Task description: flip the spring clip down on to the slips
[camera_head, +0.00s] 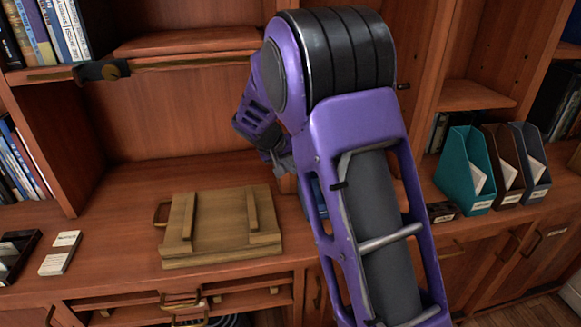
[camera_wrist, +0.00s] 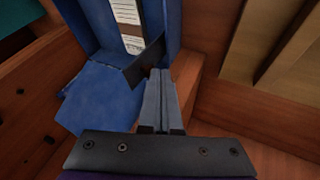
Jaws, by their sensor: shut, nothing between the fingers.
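In the wrist view a blue box (camera_wrist: 93,97) holds a stack of white, lined slips (camera_wrist: 126,12). A dark flat piece (camera_wrist: 143,63), which looks like the spring clip, slants across the lower end of the slips. Whether it presses on them is unclear. My gripper (camera_wrist: 159,73) is shut and empty, its fingertips right beside the dark piece; I cannot tell whether they touch it. In the head view a bit of the blue box (camera_head: 312,198) shows behind my arm, which hides the slips and clip there.
A wooden board with two battens (camera_head: 222,221) lies on the counter left of my arm. Teal (camera_head: 465,168), brown (camera_head: 503,160) and grey-blue file holders stand to the right. A white card block (camera_head: 60,252) and a dark tray (camera_head: 15,255) lie far left. Shelves rise behind.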

